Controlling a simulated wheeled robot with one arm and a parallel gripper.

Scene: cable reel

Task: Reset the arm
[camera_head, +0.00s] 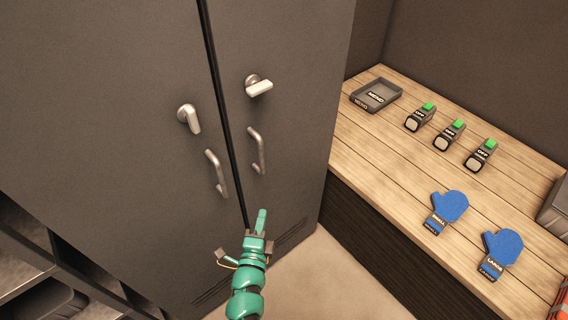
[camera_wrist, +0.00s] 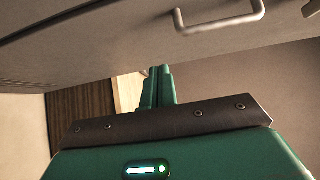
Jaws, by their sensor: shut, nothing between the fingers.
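My gripper (camera_head: 262,222) is green and stands in front of the dark grey cabinet (camera_head: 290,130), below the door handles. Its fingers are together and hold nothing. In the wrist view the shut fingers (camera_wrist: 157,86) point away from me, with the cabinet face above them. I cannot tell whether the fingertips touch the cabinet. The right door has a bar handle (camera_head: 257,150) and a turn handle (camera_head: 259,87) set roughly sideways. The left door has a bar handle (camera_head: 217,174) and a turn handle (camera_head: 189,118) that hangs more downward. Both doors look shut.
A wooden bench (camera_head: 395,150) stands to the right. On it are a dark tray (camera_head: 376,95), several devices with green tops, including one (camera_head: 450,135), and two blue mitts (camera_head: 446,211) (camera_head: 502,249). Open shelves (camera_head: 25,245) are at lower left. Bare floor (camera_head: 325,275) lies between cabinet and bench.

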